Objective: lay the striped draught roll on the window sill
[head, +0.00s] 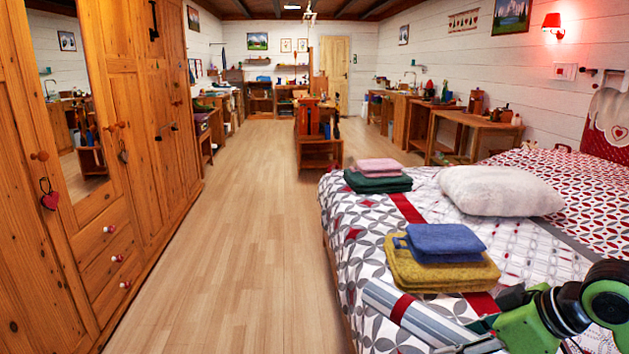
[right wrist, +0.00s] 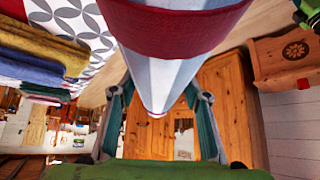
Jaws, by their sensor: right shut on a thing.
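The striped draught roll (head: 380,293), pale grey-white with a red band, sticks out at the lower right of the head view, over the bed's near edge. My right gripper (head: 488,322) is shut on it, and its lower end runs out of the picture. In the right wrist view the roll (right wrist: 175,68) is large and close, lying between the two fingers of the gripper (right wrist: 158,100). My left gripper is in neither view. I see no window sill in these frames.
The bed (head: 365,230) fills the right side, with yellow and blue folded cloths (head: 440,272), a pink and green pile (head: 378,182) and a white pillow (head: 500,190). A wooden wardrobe (head: 160,130) lines the left. The floor (head: 240,230) between is clear.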

